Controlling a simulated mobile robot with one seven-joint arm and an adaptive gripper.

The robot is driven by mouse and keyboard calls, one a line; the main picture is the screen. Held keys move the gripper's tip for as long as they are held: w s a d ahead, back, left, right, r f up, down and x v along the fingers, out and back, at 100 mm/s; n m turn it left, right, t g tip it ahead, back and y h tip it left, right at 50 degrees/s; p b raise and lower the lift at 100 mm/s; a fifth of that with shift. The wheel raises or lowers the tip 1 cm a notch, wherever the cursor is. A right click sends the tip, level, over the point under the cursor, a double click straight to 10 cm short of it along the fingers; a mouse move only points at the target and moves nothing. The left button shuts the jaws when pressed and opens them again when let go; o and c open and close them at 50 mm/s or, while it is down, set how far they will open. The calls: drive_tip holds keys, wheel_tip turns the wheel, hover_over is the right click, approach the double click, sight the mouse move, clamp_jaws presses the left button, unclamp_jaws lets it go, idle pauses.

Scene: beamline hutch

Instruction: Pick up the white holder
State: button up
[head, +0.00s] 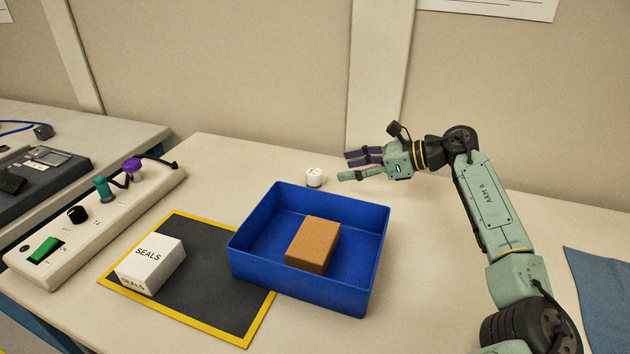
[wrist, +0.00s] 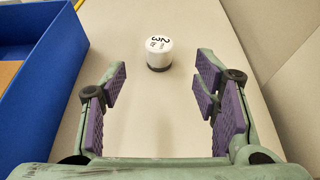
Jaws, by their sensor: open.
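The white holder (head: 314,177) is a small white cylinder standing upright on the table behind the blue bin. In the wrist view the white holder (wrist: 158,54) has a dark base and dark markings on its top, including "23". My gripper (head: 347,166) is open, with purple finger pads, and is to the right of the holder in the head view. In the wrist view my gripper (wrist: 161,84) has its fingers spread wide, with nothing between them. The holder sits ahead of the fingertips, roughly centred between them, and is not touched.
A blue bin (head: 253,275) with a brown block (head: 313,245) inside stands in front of the holder. A white SEALS box (head: 150,264) sits on a yellow-edged dark mat (head: 215,300). A control panel (head: 95,215) lies at left.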

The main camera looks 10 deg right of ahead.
sight(314, 172)
drive_tip(key=p+x, duration=0.1)
drive_tip(key=x, duration=0.3)
drive_tip(key=shift+s+a+r, duration=0.1)
drive_tip(key=shift+a+r, duration=0.05)
drive_tip(key=shift+r, duration=0.05)
drive_tip(key=p+x, duration=0.3)
drive_tip(key=x, duration=0.2)
drive_tip(key=shift+w+a+r, duration=0.1)
drive_tip(key=shift+w+a, duration=0.15)
drive_tip(key=shift+w+a+f, duration=0.1)
drive_tip(key=shift+f, duration=0.1)
drive_tip(key=shift+c, duration=0.5)
drive_tip(key=c, duration=1.2)
